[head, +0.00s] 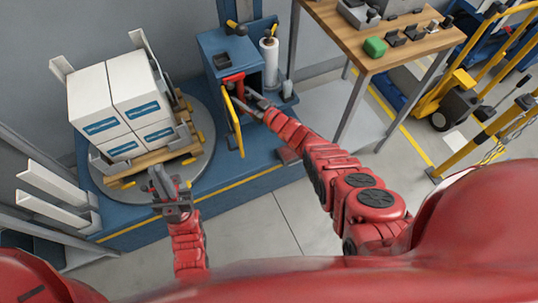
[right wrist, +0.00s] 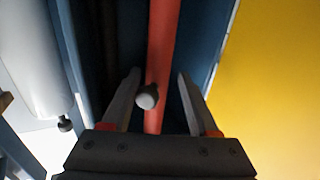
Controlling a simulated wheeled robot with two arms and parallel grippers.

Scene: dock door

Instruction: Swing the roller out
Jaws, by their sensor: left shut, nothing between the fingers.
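A blue cabinet (head: 217,47) stands behind the turntable. A red bar (head: 233,78) shows at its opening, and the roller cannot be told apart from it. In the right wrist view the red bar (right wrist: 163,40) runs upright, with a pale round knob (right wrist: 148,97) in front of it. My right gripper (head: 246,98) is at the opening, its fingers apart. In its wrist view the bar and knob appear between the fingers; contact cannot be told. My left gripper (head: 164,184) is shut and empty in front of the pallet, apart from the cabinet.
A yellow panel (head: 234,125) stands out beside the opening, close to my right gripper. A white roll (head: 269,60) stands to the right. Stacked white boxes (head: 93,97) sit on a pallet on the grey turntable (head: 205,160). A wooden workbench (head: 395,55) is farther right.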

